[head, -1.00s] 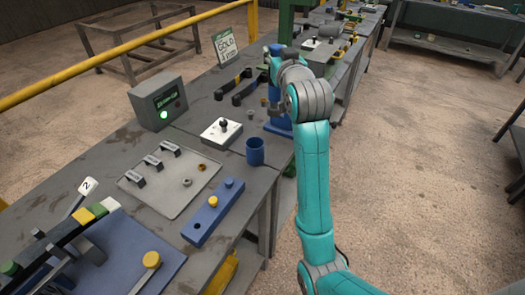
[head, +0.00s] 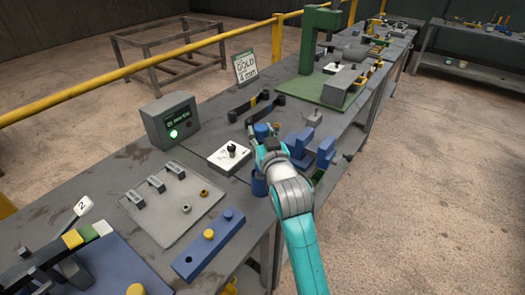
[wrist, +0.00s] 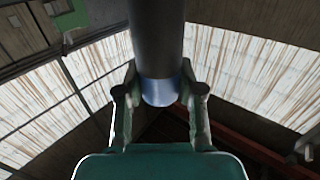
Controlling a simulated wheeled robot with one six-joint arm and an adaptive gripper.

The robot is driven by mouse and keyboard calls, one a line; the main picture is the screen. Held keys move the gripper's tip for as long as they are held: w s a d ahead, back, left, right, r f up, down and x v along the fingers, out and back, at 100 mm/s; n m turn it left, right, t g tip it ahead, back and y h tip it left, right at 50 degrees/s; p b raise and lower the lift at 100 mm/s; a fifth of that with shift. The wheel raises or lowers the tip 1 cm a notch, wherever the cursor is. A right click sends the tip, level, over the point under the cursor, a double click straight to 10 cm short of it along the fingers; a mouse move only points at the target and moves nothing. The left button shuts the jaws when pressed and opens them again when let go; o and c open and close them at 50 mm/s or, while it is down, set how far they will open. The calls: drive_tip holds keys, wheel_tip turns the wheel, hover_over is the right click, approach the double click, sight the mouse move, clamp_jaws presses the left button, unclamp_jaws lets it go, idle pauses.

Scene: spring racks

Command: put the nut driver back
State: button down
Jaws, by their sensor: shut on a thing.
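My gripper (head: 258,150) is over the bench's right edge in the head view. In the wrist view my gripper (wrist: 160,100) has its two fingers shut on a cylinder, which I take to be the nut driver (wrist: 160,40). Its long part is dark grey, with a shiny blue-grey section between the fingers. In the head view a blue end of the held piece (head: 262,130) shows above the fingers. A blue cup-like holder (head: 259,187) stands on the bench just below the gripper, partly hidden by my arm. I cannot tell whether the driver's lower end is inside it.
A white plate with a black knob (head: 230,156) lies left of the gripper. Blue brackets (head: 325,152) stand close on its right. A grey tray (head: 165,215) and a blue bar with a yellow knob (head: 208,240) are nearer. A green press (head: 318,50) stands behind.

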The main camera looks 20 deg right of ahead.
drive_tip(key=shift+f, duration=2.15)
drive_tip(key=c, duration=0.7)
unclamp_jaws()
drive_tip(key=shift+f, duration=0.2)
drive_tip(key=shift+s+r, duration=0.1)
drive_tip(key=s, duration=1.1)
drive_tip(key=shift+s+a, duration=0.3)
drive_tip(key=shift+s, duration=0.1)
